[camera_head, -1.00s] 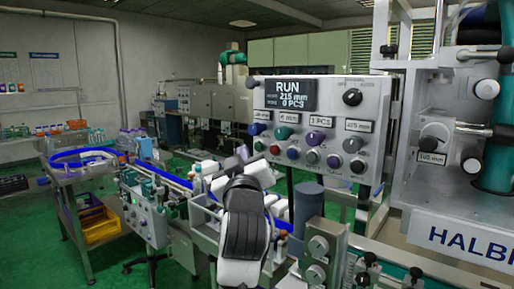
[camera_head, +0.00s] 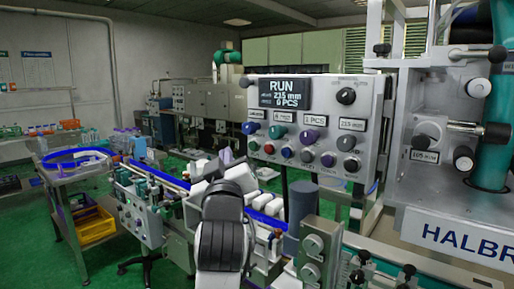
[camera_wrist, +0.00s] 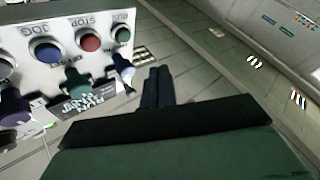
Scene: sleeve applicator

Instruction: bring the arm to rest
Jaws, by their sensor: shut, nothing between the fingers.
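My arm (camera_head: 222,240), with white and black links, rises at the bottom middle of the head view, in front of the conveyor and left of the control panel (camera_head: 318,165). The gripper itself cannot be made out in the head view. In the wrist view my gripper (camera_wrist: 157,76) shows as two dark fingers close together, with nothing between them. The panel's lower edge with its buttons and knobs (camera_wrist: 78,82) is upside down at the upper left, apart from the fingers as far as I can tell.
The panel's display (camera_head: 284,93) reads RUN, 215 mm, 0 PCS. A grey cylinder (camera_head: 301,208) and a knobbed block (camera_head: 316,252) stand right of my arm. The large machine (camera_head: 460,180) fills the right side. A cart with a yellow bin (camera_head: 93,225) stands left, on green floor.

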